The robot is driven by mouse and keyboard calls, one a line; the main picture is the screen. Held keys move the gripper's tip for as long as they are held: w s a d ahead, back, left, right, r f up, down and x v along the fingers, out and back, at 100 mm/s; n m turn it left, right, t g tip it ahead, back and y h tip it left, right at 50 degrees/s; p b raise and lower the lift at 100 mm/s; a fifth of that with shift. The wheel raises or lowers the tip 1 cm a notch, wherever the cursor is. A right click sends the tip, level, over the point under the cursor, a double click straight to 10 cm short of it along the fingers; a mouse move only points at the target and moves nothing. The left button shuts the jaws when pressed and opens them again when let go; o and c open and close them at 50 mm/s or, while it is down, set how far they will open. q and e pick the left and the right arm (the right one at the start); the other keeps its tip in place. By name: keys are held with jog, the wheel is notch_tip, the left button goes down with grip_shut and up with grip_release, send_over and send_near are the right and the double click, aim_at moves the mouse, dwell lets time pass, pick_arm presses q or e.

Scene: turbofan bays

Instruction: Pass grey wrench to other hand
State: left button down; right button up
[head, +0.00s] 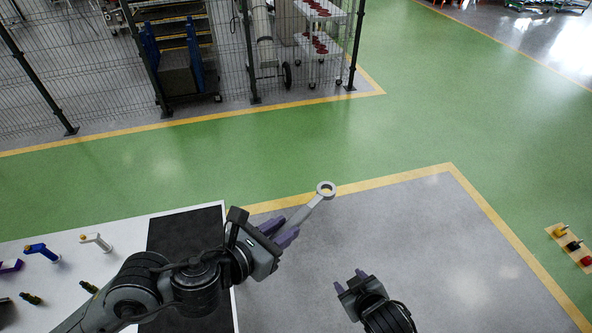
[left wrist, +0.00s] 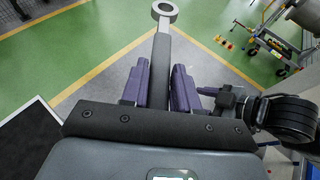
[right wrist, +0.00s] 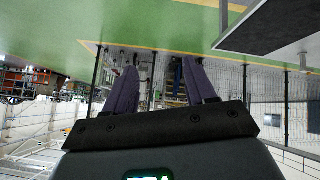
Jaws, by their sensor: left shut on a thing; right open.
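The grey wrench (head: 318,200) has a ring at its far end and points up and to the right in the head view. My left gripper (head: 284,232) is shut on its shaft and holds it in the air beyond the table's right edge. In the left wrist view the wrench (left wrist: 164,20) sticks straight out between the purple fingers (left wrist: 160,85); its near end is hidden. My right gripper (head: 352,282) is open and empty, below and to the right of the wrench in the head view, apart from it. Its two spread fingers show in the right wrist view (right wrist: 162,88).
A white table (head: 130,232) with a black mat (head: 185,232) stands at the lower left. A blue-handled tool (head: 42,251), a white-and-yellow one (head: 97,241) and small green pieces lie on it. A board with coloured knobs (head: 570,246) is at the far right. A wire fence (head: 200,60) stands behind.

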jog(key=w+a+r+n+t+y, duration=0.25)
jog(key=w+r+n, duration=0.35)
jog(key=w+r, duration=0.6)
jog(key=w+a+r+n+t+y, duration=0.1)
jog(key=w+r+n+y, duration=0.2)
jog(key=w+r+n, duration=0.85)
jog(key=s+a+f+n+g+y, duration=0.1)
jog(key=s+a+n+g, duration=0.3)
jog(key=a, duration=0.5)
jog(key=s+a+n+g, duration=0.1)
jog(key=s+a+g, duration=0.4)
jog(key=a, duration=0.5)
jog(key=g+h, duration=0.3)
jog(key=h, duration=0.6)
send_near(297, 213)
jog(key=shift+m+y, duration=0.25)
jog(key=shift+m, duration=0.1)
notch_tip(297, 213, down, 9)
jog(key=shift+d+f, duration=0.15)
